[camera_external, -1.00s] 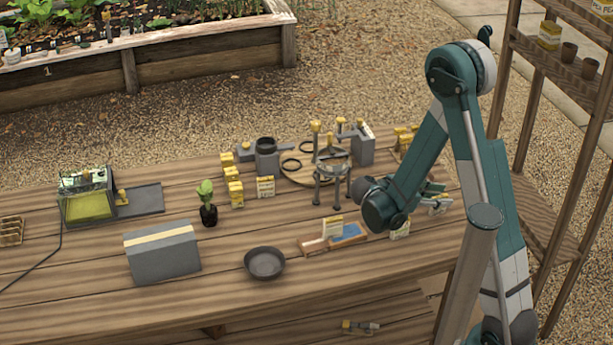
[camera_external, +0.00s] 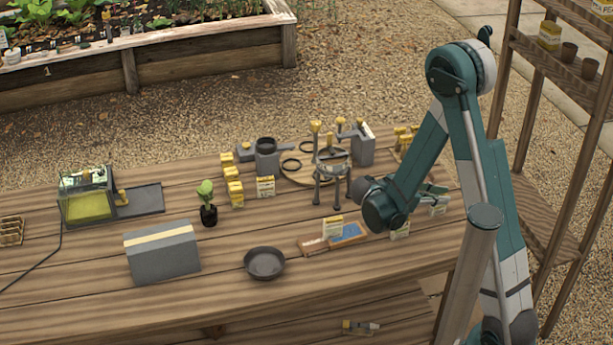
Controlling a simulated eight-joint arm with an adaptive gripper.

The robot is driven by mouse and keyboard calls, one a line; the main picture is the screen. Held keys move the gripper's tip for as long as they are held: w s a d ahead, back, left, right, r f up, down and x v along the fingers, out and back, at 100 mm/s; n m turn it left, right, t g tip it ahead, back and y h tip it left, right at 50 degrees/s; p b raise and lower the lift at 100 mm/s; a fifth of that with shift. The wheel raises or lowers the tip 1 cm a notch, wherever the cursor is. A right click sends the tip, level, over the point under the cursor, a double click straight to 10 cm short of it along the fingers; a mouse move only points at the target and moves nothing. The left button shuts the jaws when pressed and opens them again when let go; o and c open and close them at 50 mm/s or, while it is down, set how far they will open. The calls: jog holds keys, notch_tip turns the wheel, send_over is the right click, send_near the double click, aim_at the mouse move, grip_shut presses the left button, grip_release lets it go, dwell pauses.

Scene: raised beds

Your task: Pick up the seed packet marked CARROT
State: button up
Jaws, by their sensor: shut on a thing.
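My gripper (camera_external: 434,190) is at the right end of the bench, partly hidden behind my wrist. It is shut at a small white and yellow seed packet (camera_external: 438,208), which shows just below the fingers. The contact is too small to see clearly. Similar packets stand nearby: one (camera_external: 400,230) in front of my wrist, one (camera_external: 333,227) on a wooden tray with a blue patch (camera_external: 312,247), and one (camera_external: 265,186) left of the metal stand. The print is too small to read, so I cannot tell which is marked CARROT.
A metal stand (camera_external: 331,165) on a round board is left of my wrist. A dark bowl (camera_external: 265,263), a grey box (camera_external: 163,253), a potted plant (camera_external: 208,213) and a glass tank (camera_external: 87,199) stand further left. A shelf rack (camera_external: 553,215) is at the right. The front middle bench is mostly clear.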

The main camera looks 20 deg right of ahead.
jog(key=shift+r, duration=0.15)
jog(key=shift+r+p, duration=1.45)
jog(key=shift+r, duration=3.4)
